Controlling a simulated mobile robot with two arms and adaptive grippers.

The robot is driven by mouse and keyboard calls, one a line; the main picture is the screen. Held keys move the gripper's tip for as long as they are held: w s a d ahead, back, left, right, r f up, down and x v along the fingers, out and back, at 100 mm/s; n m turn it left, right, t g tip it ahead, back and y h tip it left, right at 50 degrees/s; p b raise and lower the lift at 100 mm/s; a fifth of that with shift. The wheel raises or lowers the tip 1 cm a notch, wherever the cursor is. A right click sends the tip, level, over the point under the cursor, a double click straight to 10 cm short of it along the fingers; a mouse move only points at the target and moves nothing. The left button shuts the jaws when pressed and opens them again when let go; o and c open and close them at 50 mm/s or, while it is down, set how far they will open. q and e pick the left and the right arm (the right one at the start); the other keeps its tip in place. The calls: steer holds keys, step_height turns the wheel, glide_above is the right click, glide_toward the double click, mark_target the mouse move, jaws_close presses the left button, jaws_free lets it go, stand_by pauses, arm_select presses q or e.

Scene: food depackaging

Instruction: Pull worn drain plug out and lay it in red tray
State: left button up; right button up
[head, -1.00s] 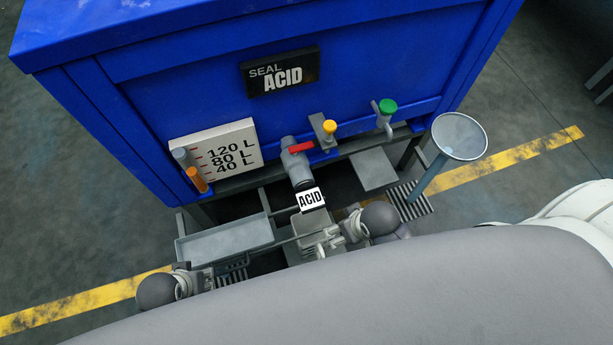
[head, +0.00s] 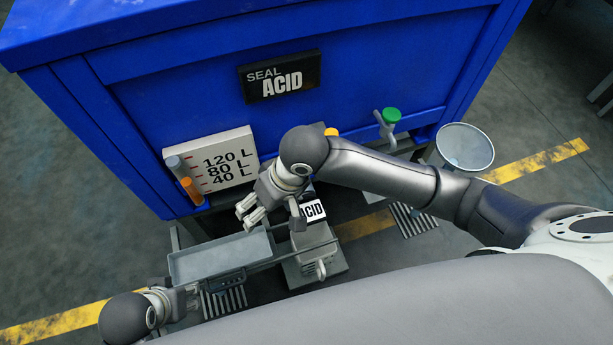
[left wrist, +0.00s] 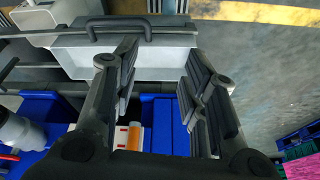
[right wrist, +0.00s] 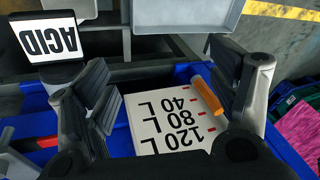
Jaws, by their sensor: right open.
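I cannot make out the worn drain plug for certain. An orange cylinder (head: 193,189) and a grey cylinder (head: 177,166) stand at the left edge of the level board (head: 226,158). No red tray shows; a grey tray (head: 212,261) sits below the board. My right gripper (head: 268,212) is open and empty in front of the blue tank, above the tray's right end. In the right wrist view its fingers (right wrist: 165,85) frame the board, with the orange cylinder (right wrist: 207,95) near one finger. My left gripper (head: 185,300) is low at the left; its fingers (left wrist: 160,75) are apart and empty.
An ACID-labelled pipe end (head: 312,210) is beside my right gripper, above a grey box (head: 312,255). A red valve handle (right wrist: 46,142) shows in the right wrist view.

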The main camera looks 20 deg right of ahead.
mark_target(307, 201)
steer(key=w+d+m+h, duration=0.1)
steer(key=d, duration=0.2)
steer(key=w+d+m+g+h, duration=0.1)
steer(key=d, duration=0.2)
steer(key=w+d+m+h, duration=0.1)
steer(key=d+h, duration=0.1)
steer(key=d, duration=0.1)
steer(key=shift+w+d+r+b, duration=0.15)
steer(key=shift+d+b, duration=0.2)
step_height(307, 201, down, 2)
steer(key=shift+f+b, duration=0.2)
steer(key=shift+b, duration=0.25)
step_height(307, 201, down, 5)
steer(key=shift+f+b, duration=0.1)
steer(key=shift+b, duration=0.85)
step_height(307, 201, down, 2)
arm_select(q)
steer(key=w+t, duration=0.1)
steer(key=w+d+r+t, duration=0.1)
steer(key=w, duration=0.1)
steer(key=w+r+t, duration=0.1)
steer(key=shift+w+d+r+h, duration=0.1)
steer(key=shift+w+d+h, duration=0.2)
steer(key=shift+w+h, duration=0.1)
